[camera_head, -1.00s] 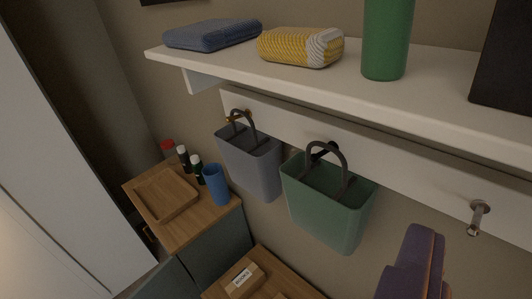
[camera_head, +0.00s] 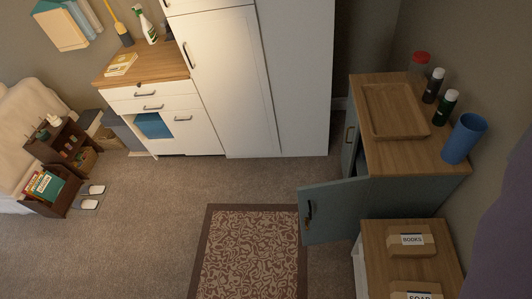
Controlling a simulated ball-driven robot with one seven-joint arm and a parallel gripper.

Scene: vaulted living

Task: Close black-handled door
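A blue-grey cabinet door (camera_head: 330,213) with a black handle (camera_head: 308,210) stands open at the right of the picture. It swings out to the left from the blue-grey cabinet (camera_head: 400,200), over the floor beside the rug. The cabinet has a wooden top (camera_head: 398,150), and a second front with a brass-coloured handle (camera_head: 349,135) shows farther back. The inside of the cabinet is mostly hidden and dark. My gripper is not in the picture.
A wooden tray (camera_head: 396,111), bottles and a blue cup (camera_head: 463,138) stand on the cabinet. A low wooden unit (camera_head: 385,262) with labelled boxes stands nearer. A patterned rug (camera_head: 250,255) lies left of the door. Carpet (camera_head: 150,230) is clear farther left. A white wardrobe (camera_head: 225,80) stands behind.

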